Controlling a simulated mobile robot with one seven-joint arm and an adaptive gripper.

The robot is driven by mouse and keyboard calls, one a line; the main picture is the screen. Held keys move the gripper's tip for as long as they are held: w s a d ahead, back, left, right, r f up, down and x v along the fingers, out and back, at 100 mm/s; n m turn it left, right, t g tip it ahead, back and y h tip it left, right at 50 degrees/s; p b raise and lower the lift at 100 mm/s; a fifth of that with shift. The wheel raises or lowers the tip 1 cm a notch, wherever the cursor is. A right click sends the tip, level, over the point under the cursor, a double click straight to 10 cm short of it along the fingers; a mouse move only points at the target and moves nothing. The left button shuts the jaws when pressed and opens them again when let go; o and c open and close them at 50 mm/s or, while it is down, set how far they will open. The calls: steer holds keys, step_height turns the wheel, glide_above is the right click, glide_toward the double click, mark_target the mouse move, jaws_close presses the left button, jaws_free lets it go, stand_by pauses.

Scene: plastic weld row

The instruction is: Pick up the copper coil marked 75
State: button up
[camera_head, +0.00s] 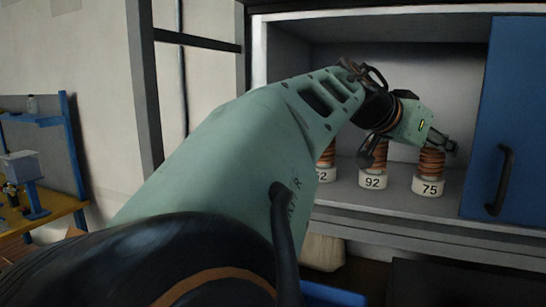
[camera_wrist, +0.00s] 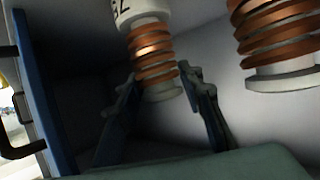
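The copper coil marked 75 (camera_head: 431,163) stands upright on its white numbered base on the cabinet shelf, at the right of the row. It also shows upside down in the wrist view (camera_wrist: 152,55), its number partly cut off at the top edge. My gripper (camera_head: 442,142) is at the top of this coil. In the wrist view my gripper (camera_wrist: 160,76) is open, with one finger on each side of the coil's pale top end. The right finger looks close to the coil; I cannot tell whether it touches.
The coil marked 92 (camera_head: 373,158) stands just left of it, and another coil (camera_head: 327,158) further left is partly hidden by my arm. The blue cabinet door (camera_head: 505,110) with a dark handle is close on the right. The shelf (camera_head: 400,198) has a front edge below.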

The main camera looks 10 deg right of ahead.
jaws_close()
steer(key=shift+r, duration=0.1)
